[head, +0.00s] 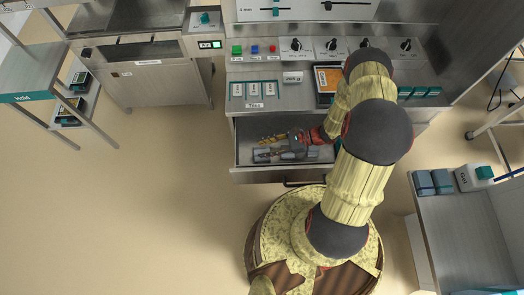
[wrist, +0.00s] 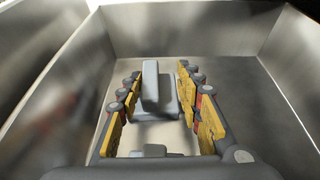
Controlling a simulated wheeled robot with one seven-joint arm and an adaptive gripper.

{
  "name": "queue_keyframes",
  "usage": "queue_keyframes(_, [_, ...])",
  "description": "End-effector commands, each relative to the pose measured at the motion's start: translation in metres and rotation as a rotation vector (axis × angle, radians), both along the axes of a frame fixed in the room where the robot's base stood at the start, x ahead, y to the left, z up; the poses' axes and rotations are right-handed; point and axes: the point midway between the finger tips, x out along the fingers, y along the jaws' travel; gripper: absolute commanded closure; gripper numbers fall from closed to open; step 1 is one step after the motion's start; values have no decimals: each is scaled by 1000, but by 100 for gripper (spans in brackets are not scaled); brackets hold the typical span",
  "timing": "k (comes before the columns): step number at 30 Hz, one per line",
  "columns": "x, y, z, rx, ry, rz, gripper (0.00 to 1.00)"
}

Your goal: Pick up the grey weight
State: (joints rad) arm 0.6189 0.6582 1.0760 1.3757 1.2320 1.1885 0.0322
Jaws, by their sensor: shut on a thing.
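The grey weight (wrist: 151,88) is a block with a raised upright part and a wider base. It sits between the two yellow-and-grey fingers of my gripper (wrist: 158,74) in the wrist view, and my gripper is shut on it. In the head view my gripper (head: 264,147) reaches into the open metal drawer (head: 243,140) from the right. Grey pieces show under and beside the fingers there, partly hidden by them. Whether the weight touches the drawer floor is hard to tell.
Drawer walls (wrist: 285,75) stand close around my gripper. Above the drawer is a worktop with a white labelled block (head: 292,77), an orange-and-black tray (head: 328,79) and a panel of knobs and coloured buttons (head: 255,49). A side table with blue-grey blocks (head: 424,183) stands at right.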

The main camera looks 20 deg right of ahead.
Motion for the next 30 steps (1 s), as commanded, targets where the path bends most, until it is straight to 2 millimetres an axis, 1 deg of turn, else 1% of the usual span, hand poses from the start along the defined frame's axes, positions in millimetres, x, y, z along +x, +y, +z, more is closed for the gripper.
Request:
queue_keyframes(2, [0,0,0,0,1,0,84])
queue_keyframes(10, [0,0,0,0,1,0,100])
queue_keyframes(20, [0,0,3,1,0,0,100])
queue_keyframes(23, [1,0,14,-1,-2,0,100])
queue_keyframes(30, [1,0,60,-1,-3,0,100])
